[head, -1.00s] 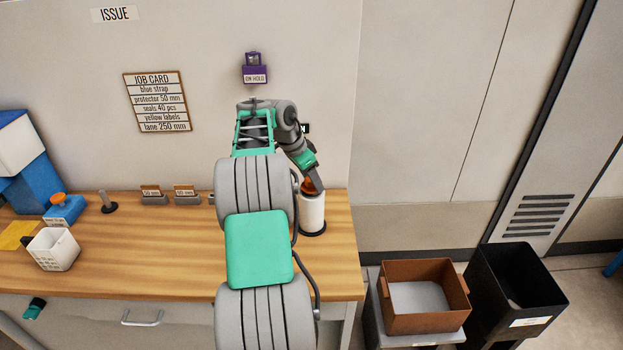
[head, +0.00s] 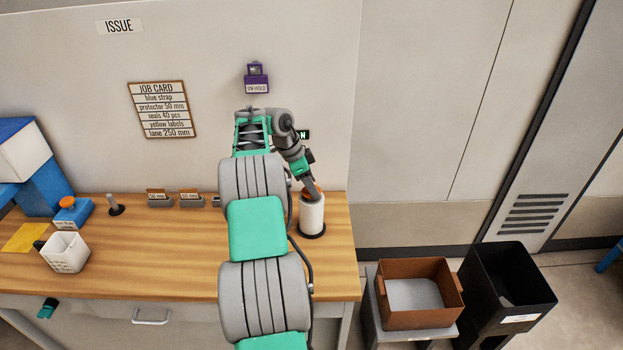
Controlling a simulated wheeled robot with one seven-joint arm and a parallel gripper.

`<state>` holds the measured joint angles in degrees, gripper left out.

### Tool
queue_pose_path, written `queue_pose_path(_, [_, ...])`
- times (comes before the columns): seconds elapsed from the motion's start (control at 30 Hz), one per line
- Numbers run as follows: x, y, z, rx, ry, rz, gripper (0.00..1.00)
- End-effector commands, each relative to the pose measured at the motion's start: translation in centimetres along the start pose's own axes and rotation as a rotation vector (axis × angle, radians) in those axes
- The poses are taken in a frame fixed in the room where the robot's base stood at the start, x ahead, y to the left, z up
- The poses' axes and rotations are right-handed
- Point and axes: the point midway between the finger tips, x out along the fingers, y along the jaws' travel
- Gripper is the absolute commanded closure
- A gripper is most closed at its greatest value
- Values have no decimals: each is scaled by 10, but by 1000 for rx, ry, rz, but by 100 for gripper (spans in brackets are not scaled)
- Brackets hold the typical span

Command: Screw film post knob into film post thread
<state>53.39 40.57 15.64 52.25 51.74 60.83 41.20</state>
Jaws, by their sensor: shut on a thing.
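The film post knob (head: 317,189) is orange-brown and sits at the top of a white film roll (head: 313,215). The roll stands upright on a dark round base at the right end of the bench, and the post thread inside it is hidden. My gripper (head: 312,192) reaches down from the upper left and is shut on the knob at the top of the roll. The fingers are small and partly blend with the knob, so I cannot tell how far the knob is seated.
A brown bin (head: 415,318) and a black bin (head: 508,285) stand right of the bench.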

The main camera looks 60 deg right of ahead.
Motion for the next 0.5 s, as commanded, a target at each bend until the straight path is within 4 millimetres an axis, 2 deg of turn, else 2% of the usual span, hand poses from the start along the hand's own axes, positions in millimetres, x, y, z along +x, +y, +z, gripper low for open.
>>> queue_pose_path(0.33, [1, 0, 0, 17, 0, 7, 100])
queue_pose_path(0.5, [2, -1, 0, 122, 2, 51, 100])
